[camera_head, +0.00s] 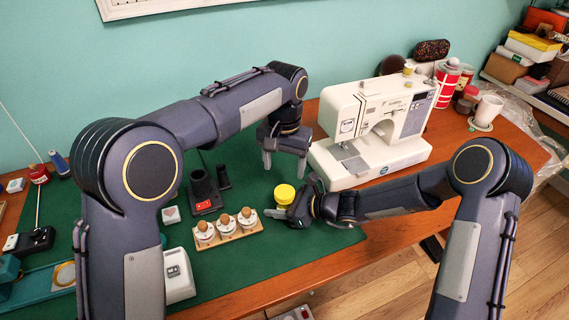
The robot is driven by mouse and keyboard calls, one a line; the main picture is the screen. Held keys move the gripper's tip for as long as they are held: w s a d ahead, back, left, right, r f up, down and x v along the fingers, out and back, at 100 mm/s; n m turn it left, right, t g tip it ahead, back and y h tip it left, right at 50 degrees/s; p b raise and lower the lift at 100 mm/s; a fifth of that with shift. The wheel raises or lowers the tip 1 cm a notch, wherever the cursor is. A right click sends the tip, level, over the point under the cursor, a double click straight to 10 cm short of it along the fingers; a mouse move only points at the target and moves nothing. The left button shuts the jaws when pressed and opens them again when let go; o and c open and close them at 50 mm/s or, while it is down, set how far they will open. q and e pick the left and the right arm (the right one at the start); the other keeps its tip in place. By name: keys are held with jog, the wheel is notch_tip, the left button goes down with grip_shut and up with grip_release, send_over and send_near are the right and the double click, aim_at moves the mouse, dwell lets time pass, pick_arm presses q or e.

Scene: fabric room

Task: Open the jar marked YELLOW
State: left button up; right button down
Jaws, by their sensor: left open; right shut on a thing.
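A small jar with a yellow lid (284,193) is over the green mat, just left of the sewing machine. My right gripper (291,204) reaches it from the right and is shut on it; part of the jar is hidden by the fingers. My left gripper (285,166) is open and empty, fingers pointing down, above and behind the yellow-lidded jar. Three white jars with cork-coloured tops (226,222) stand in a wooden rack (232,237) to the left. Their markings are too small to read.
A white sewing machine (372,128) stands close behind my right forearm. A black cylindrical holder (204,190) is left of my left gripper. A white device (178,275) sits at front left. Green mat (262,262) is bare in front of the rack.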

aim_at(285, 192)
pick_arm(q)
jog(key=m, duration=1)
jog(key=shift+m, duration=0.3)
jog(key=m, duration=1.2)
jog(key=shift+f, duration=4)
jog(key=shift+c, duration=0.5)
jog(key=c, duration=0.9)
jog(key=n, duration=1)
jog(key=shift+d, duration=0.1)
